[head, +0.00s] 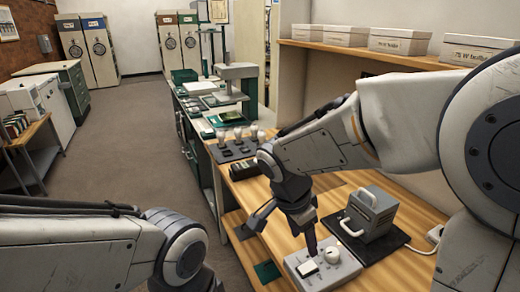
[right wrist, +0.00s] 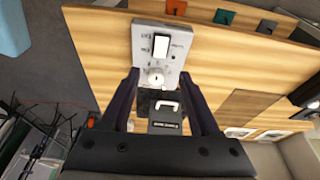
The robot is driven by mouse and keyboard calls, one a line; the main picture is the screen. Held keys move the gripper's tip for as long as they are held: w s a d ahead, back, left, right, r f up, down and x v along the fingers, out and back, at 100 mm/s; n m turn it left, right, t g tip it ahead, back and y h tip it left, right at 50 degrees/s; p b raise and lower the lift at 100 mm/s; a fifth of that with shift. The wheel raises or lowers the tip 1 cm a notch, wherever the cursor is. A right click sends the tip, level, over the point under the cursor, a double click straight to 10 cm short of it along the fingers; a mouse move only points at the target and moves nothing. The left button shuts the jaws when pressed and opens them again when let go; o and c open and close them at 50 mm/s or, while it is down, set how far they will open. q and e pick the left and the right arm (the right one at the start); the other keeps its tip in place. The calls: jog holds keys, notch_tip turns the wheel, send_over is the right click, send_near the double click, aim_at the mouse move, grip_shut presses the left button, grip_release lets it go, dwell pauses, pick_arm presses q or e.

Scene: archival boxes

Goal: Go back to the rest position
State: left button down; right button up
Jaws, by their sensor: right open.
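My right arm reaches in from the right in the head view. Its gripper (head: 311,248) points down just over a grey control box (head: 296,270) on the wooden worktop. In the right wrist view, the two dark fingers of this gripper (right wrist: 159,76) are spread apart with nothing gripped between them. The control box (right wrist: 146,30) has a white rocker switch (right wrist: 161,47) and a round pale knob (right wrist: 156,78), which appears between the fingertips. I cannot tell whether a finger touches it. My left arm shows at the lower left of the head view; its gripper is out of frame.
A grey handled device (head: 368,212) stands on a black mat beside the control box. Several archival boxes (head: 400,40) line the shelf at the right. A long bench with equipment (head: 228,82) runs behind. The floor (head: 125,140) at the left is clear.

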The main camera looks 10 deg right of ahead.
jog(key=s+a+r+n+y+p, duration=0.2)
jog(key=s+a+n+p, duration=0.1)
jog(key=s+n, duration=0.5)
jog(key=s+a+r+n+g+y+p, duration=0.1)
jog(key=s+a+r+n+y+p, duration=0.1)
jog(key=s+n, duration=0.6)
jog(key=a+r+n+p, duration=0.1)
jog(key=a+n+p, duration=0.1)
jog(key=a+n, duration=0.1)
jog(key=shift+s+a+n, duration=0.3)
jog(key=shift+a+n, duration=0.1)
jog(key=shift+n, duration=0.5)
